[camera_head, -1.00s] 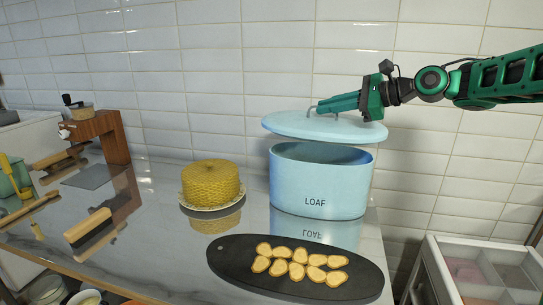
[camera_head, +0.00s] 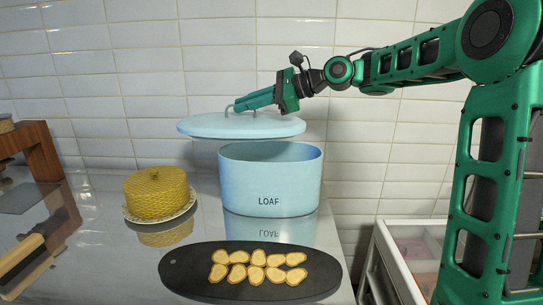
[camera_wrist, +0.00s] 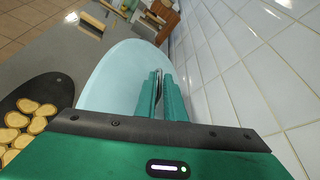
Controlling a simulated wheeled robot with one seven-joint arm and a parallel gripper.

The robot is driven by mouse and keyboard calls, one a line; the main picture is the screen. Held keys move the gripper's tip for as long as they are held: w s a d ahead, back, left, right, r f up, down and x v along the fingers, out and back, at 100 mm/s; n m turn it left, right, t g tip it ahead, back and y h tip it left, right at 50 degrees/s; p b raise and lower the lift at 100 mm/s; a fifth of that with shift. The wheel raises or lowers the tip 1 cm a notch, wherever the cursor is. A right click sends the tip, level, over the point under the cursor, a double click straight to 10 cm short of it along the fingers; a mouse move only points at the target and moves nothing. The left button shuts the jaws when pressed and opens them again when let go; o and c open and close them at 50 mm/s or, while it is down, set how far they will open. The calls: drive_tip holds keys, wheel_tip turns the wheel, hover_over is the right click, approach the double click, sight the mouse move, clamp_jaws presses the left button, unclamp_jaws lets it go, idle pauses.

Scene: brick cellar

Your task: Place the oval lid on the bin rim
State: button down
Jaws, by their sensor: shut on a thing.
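The oval lid (camera_head: 205,125) is pale blue with a metal loop handle on top. My gripper (camera_head: 240,104) is shut on the lid's handle and holds the lid roughly level in the air. The bin (camera_head: 270,185) is a pale blue oval tub marked LOAF, standing open on the counter. The lid is above the bin and shifted to the left, with a gap between lid and rim. In the wrist view the lid (camera_wrist: 110,75) spreads beneath my gripper fingers (camera_wrist: 160,78) and the bin is hidden.
A yellow woven-textured round item (camera_head: 158,192) sits on a plate left of the bin. A dark oval board (camera_head: 195,285) with several biscuit-like slices lies in front. The white tiled wall (camera_head: 120,60) is close behind. An open white drawer or box (camera_head: 388,255) is at lower right.

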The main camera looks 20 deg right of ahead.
drive_tip(key=w+d+f, duration=0.2)
drive_tip(key=d, duration=0.1)
drive_tip(key=w+d+f, duration=0.2)
drive_tip(key=d, duration=0.1)
drive_tip(key=w+d+f, duration=0.2)
drive_tip(key=d+f, duration=0.1)
drive_tip(key=d, duration=0.1)
drive_tip(key=shift+f, duration=2.05)
drive_tip(key=c, duration=1.8)
unclamp_jaws()
drive_tip(key=shift+w+f, duration=0.1)
drive_tip(key=shift+c, duration=0.2)
drive_tip(key=v, duration=1.2)
